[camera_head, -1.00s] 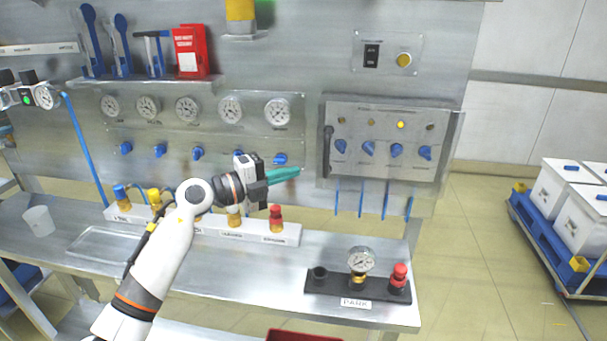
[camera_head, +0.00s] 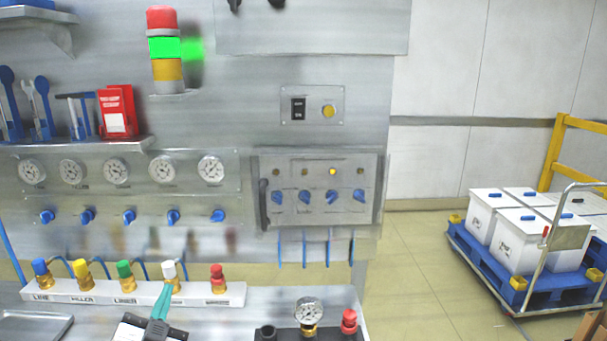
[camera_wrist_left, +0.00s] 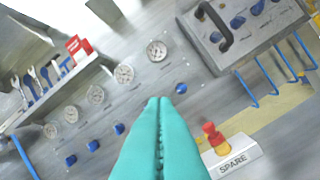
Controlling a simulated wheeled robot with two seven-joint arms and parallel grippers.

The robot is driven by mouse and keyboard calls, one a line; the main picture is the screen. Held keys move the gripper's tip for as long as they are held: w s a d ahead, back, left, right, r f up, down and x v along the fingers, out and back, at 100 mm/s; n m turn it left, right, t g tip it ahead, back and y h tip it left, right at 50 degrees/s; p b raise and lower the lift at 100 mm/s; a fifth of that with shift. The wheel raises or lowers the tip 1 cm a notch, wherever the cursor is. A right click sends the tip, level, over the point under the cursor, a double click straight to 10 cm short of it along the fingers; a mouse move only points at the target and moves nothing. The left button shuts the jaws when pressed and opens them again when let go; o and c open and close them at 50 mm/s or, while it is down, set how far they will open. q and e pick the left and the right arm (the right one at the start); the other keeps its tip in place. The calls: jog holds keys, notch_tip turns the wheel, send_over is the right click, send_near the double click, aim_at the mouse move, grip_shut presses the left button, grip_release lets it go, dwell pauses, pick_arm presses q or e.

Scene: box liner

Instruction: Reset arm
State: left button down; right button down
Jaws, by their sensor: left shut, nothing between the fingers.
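My left gripper (camera_head: 161,304) has teal fingers and shows at the bottom of the head view, in front of the white labelled rail (camera_head: 120,294). Its fingertips overlap the white-capped fitting in the picture; I cannot tell whether they touch it. In the left wrist view the teal fingers (camera_wrist_left: 160,110) are pressed together with nothing between them. They point toward the gauge panel. Most of the left arm is below the frame. My right gripper is not in view.
The rail carries fittings with coloured caps, including a red one (camera_head: 217,279). A pressure gauge (camera_head: 309,312) and a red-capped fitting (camera_head: 348,321) stand at the bench front. A control box (camera_head: 318,190) hangs on the panel. A cart (camera_head: 520,285) with white bins stands right on open floor.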

pick_arm(q)
jog(key=s+a+f+n+g+y, duration=0.1)
jog(key=s+f+n+g+y, duration=0.25)
jog(key=s+f+g, duration=0.55)
jog(key=s+d+f+n+g+h, duration=0.1)
jog(key=s+d+f+g+h, duration=0.2)
jog(key=s+f, duration=0.6)
jog(key=s+d+f+g+h, duration=0.2)
jog(key=s+d+f+g, duration=0.4)
jog(key=s, duration=0.5)
notch_tip(320, 180, down, 26)
jog(key=s+a, duration=0.1)
jog(key=a, duration=0.1)
jog(key=s+a+f+g, duration=0.1)
jog(key=s+a+f, duration=0.2)
jog(key=s+f, duration=1.2)
jog(key=shift+s+a+f+g+y, duration=0.2)
jog(key=shift+s+f+g+y, duration=0.2)
jog(key=shift+s, duration=0.4)
